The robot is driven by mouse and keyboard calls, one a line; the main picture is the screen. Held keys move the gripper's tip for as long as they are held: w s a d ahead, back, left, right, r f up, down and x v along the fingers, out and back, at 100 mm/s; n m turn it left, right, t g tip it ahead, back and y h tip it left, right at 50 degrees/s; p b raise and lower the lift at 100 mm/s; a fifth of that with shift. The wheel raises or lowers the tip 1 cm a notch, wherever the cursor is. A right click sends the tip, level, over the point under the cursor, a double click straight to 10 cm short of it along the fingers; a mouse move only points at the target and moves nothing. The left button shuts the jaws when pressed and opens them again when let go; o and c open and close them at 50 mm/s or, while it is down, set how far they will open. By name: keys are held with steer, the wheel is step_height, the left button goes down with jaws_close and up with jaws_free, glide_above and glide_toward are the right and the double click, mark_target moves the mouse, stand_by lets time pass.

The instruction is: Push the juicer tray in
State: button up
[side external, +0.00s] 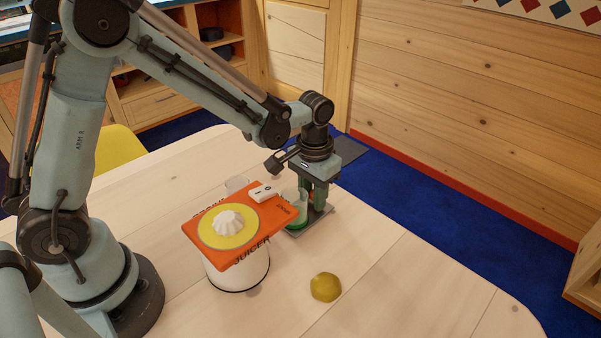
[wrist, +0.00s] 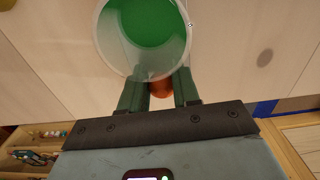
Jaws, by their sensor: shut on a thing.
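The juicer stands on the table, with a white round body (side external: 238,272) and a flat orange top (side external: 262,222). A yellow disc with a white ribbed cone (side external: 230,226) is on the top. My gripper (side external: 312,204) is low, just right of the orange top, and hides part of what is beneath. A clear cup with a green inside (side external: 296,216) is at its fingers; the wrist view shows the cup (wrist: 183,62) from above, its rim overlapping the fingertips. A small orange thing (wrist: 161,89) shows between the fingers. A grey flat plate (side external: 318,217) lies under the gripper; I cannot tell if it is the tray.
A yellow-green lump (side external: 325,287) lies on the table right of the juicer. A white switch block (side external: 265,193) sits on the orange top. A clear glass (side external: 236,185) stands behind it. The table's front right is clear.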

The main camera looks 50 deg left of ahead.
mark_target(294, 195)
steer(key=shift+s+d, duration=0.1)
steer(key=shift+s, duration=2.55)
steer(key=o, duration=1)
steer(key=shift+r, duration=0.1)
steer(key=shift+r, duration=2.95)
steer(key=shift+s+a+r+t, duration=1.4)
steer(key=shift+a+r+t, duration=0.25)
steer(key=shift+t, duration=0.15)
steer(key=shift+s+a+r+t, duration=1.35)
steer(key=shift+a+r+t, duration=0.25)
steer(key=shift+t, duration=0.2)
